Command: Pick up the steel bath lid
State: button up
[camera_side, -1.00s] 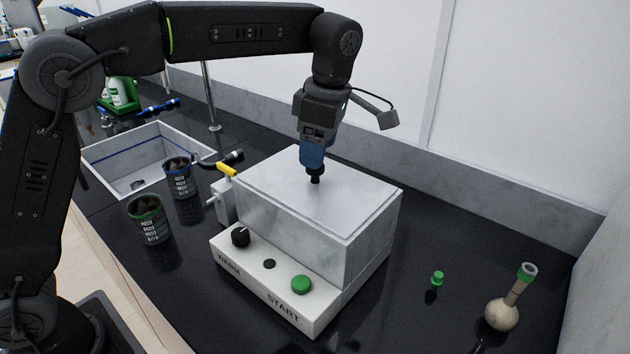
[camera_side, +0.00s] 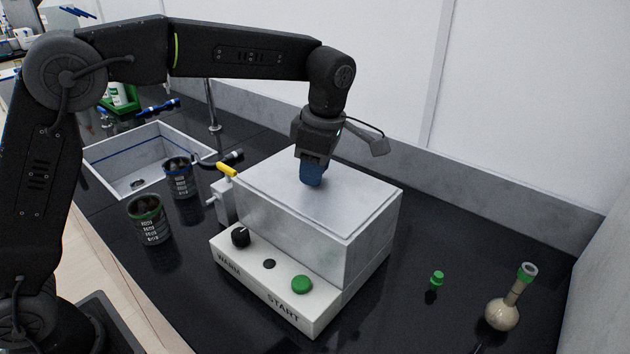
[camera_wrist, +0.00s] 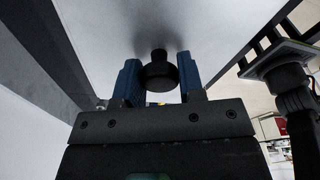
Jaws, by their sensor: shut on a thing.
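The steel bath lid (camera_side: 355,193) is a flat grey metal plate lying on top of the steel bath (camera_side: 330,240). It also shows in the wrist view (camera_wrist: 110,25). Its black knob (camera_wrist: 158,70) sits between the blue fingers of my gripper (camera_wrist: 160,78). In the side view my gripper (camera_side: 312,180) is over the lid and its fingers hide the knob. The gripper is shut on the knob. The lid looks level and seated on the bath, with no clear gap at its edge.
The bath's white base has a black dial (camera_side: 240,237) and a green button (camera_side: 302,285). A yellow-handled valve (camera_side: 227,170) is at its left. Two dark beakers (camera_side: 149,220) (camera_side: 179,178) and a sink (camera_side: 140,155) are further left. A round flask (camera_side: 502,312) and green stopper (camera_side: 437,278) stand right.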

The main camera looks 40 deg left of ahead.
jog(key=c, duration=0.3)
jog(key=shift+r, duration=0.15)
